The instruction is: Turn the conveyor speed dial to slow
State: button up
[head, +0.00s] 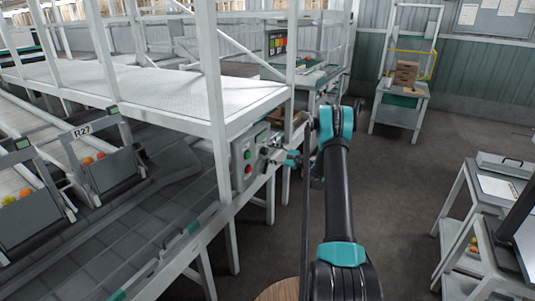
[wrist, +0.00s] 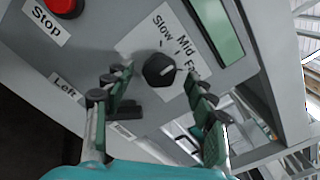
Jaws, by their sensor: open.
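The speed dial (wrist: 159,70) is a round black knob on a grey control panel, on a white label reading Slow, Mid and "Fa", the rest hidden by a finger. A small pale mark shows on the knob's right part, but I cannot tell for sure which word it points at. My gripper (wrist: 163,84) is open, with one finger to the left of the dial and one to the right, apart from it. In the head view my gripper (head: 286,157) is at the control box (head: 240,173); the dial is not clear there.
A green display (wrist: 215,30) lies beside the dial. White frame posts (head: 219,130) stand close by. The floor (head: 400,200) to the right is clear.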

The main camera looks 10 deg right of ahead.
jog(key=shift+x, duration=0.9)
jog(key=c, duration=1.2)
